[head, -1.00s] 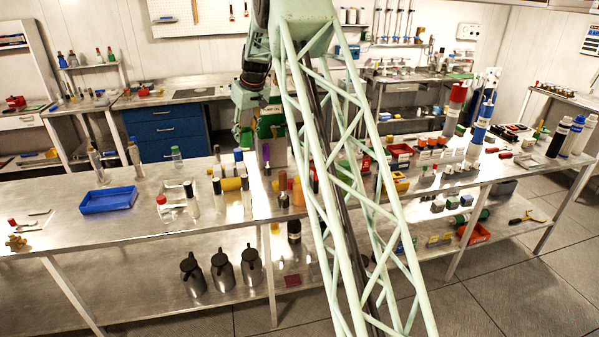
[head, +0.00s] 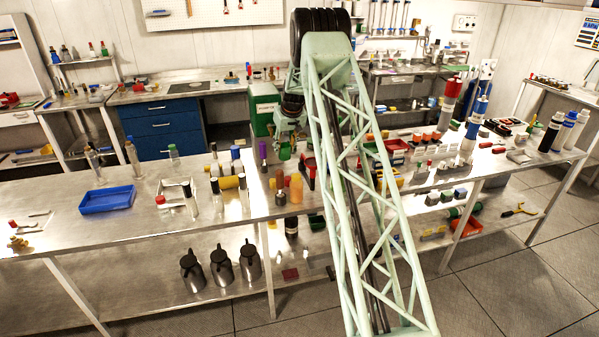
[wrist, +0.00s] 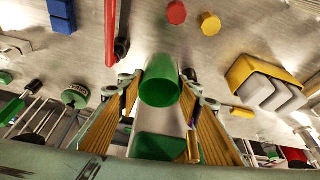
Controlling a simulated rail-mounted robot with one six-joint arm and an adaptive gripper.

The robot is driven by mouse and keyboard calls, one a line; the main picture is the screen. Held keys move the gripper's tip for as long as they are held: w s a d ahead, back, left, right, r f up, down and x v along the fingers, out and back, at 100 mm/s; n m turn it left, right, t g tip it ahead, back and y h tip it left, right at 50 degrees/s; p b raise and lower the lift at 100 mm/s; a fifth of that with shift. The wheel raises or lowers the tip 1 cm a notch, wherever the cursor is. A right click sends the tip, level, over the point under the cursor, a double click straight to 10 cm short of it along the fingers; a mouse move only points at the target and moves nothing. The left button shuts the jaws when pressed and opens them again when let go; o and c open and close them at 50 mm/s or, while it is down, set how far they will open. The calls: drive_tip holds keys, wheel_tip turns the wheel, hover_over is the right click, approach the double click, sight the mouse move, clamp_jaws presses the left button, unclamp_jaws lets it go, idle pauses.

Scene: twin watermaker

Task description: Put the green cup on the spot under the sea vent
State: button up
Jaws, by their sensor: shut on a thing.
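The green cup (wrist: 160,88) is between the two yellow-padded fingers of my gripper (wrist: 163,80) in the wrist view, with a pad against each side. In the head view my gripper (head: 285,142) is above the long steel bench, and the green cup (head: 284,151) shows small below it. The cup appears held above the bench top. I cannot pick out the sea vent or the spot under it with certainty in either view.
The bench (head: 130,222) is crowded with bottles around the gripper. A blue tray (head: 108,199) lies at left. In the wrist view a red bar (wrist: 110,35), a blue block (wrist: 62,14) and a yellow holder (wrist: 262,85) lie around the cup. A green box (head: 263,112) stands behind.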

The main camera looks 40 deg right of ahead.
sight(286, 158)
drive_tip(key=shift+w+d, duration=0.1)
drive_tip(key=shift+d, duration=0.3)
drive_tip(key=shift+f, duration=0.1)
drive_tip(key=shift+f, duration=3)
drive_tip(key=shift+f, duration=1.8)
drive_tip(key=shift+f, duration=0.2)
drive_tip(key=shift+o, duration=1.4)
drive_tip(key=o, duration=0.4)
